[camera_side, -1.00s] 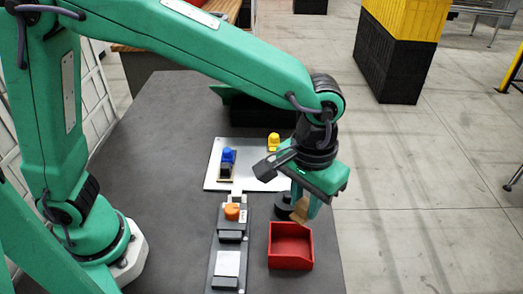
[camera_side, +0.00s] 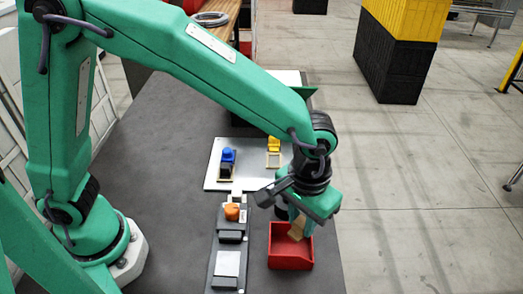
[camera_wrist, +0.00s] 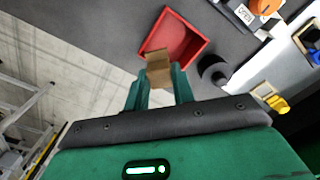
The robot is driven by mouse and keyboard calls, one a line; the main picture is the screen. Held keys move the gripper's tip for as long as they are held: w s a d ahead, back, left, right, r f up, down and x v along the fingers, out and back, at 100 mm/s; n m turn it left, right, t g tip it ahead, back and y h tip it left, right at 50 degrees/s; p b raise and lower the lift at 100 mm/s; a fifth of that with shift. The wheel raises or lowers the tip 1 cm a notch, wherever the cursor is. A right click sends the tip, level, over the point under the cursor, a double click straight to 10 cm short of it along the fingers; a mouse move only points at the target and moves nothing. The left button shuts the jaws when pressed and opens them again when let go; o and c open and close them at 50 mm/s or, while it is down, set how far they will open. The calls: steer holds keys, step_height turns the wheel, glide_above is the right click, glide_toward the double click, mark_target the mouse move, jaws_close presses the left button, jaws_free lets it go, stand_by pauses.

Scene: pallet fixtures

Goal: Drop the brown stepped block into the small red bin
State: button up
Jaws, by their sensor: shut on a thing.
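The brown stepped block (camera_side: 297,228) is held in my gripper (camera_side: 300,214), which is shut on it. In the wrist view the block (camera_wrist: 158,66) sits between the tips of my green fingers (camera_wrist: 160,82). The small red bin (camera_side: 290,262) stands near the right edge of the dark table, and it also shows in the wrist view (camera_wrist: 196,32). In the side view the block appears over the back part of the bin's opening. In the wrist view it overlaps the bin's near wall. I cannot tell its exact height above the bin floor.
A black round part (camera_wrist: 213,69) stands close behind the bin. A fixture strip with an orange piece (camera_side: 232,211) lies left of the bin. A light plate (camera_side: 213,178) behind carries a blue piece (camera_side: 228,157) and a yellow piece (camera_side: 273,145).

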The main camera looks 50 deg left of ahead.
steer(key=o, duration=1)
steer(key=shift+o, duration=0.2)
steer(key=shift+r, duration=3.95)
